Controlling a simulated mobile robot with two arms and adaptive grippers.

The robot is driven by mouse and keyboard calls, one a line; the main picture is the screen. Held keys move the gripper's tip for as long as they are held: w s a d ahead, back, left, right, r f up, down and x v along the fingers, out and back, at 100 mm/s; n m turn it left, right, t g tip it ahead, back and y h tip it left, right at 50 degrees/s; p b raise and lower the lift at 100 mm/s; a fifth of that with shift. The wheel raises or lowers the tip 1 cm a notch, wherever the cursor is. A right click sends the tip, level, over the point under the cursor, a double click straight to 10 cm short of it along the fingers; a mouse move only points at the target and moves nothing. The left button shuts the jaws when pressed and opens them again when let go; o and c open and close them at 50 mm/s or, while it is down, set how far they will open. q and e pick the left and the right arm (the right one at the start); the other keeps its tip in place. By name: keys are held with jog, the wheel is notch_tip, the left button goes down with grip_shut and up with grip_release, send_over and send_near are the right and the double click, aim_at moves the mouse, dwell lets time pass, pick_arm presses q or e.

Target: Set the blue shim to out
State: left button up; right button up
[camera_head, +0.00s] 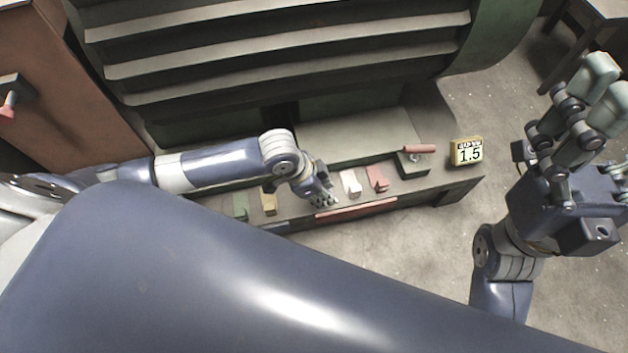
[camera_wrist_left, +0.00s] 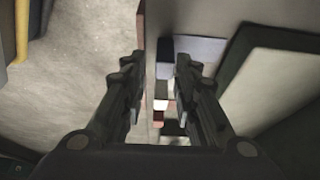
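My left gripper (camera_head: 322,197) is over the front ledge of the bench, in the row of coloured blocks, between a yellow block and a white block. In the left wrist view its two fingers (camera_wrist_left: 158,68) are apart, with no held object visible between them. I cannot make out a blue shim in the head view; the left gripper covers that part of the row. A small bluish patch (camera_wrist_left: 164,71) shows beyond the fingers in the wrist view, too unclear to name. My right gripper (camera_head: 604,92) is raised at the far right, empty, fingers apart.
The row also holds a green block (camera_head: 240,206), the yellow block (camera_head: 268,203), the white block (camera_head: 350,183) and a red block (camera_head: 377,178). A red-handled part (camera_head: 418,149) and a yellow sign (camera_head: 467,152) reading 1.5 stand to the right. A louvred green housing (camera_head: 280,50) rises behind.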

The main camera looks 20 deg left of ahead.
pick_arm(q)
jog(key=v, duration=0.8)
jog(key=shift+r, duration=0.35)
jog(key=shift+s, duration=0.1)
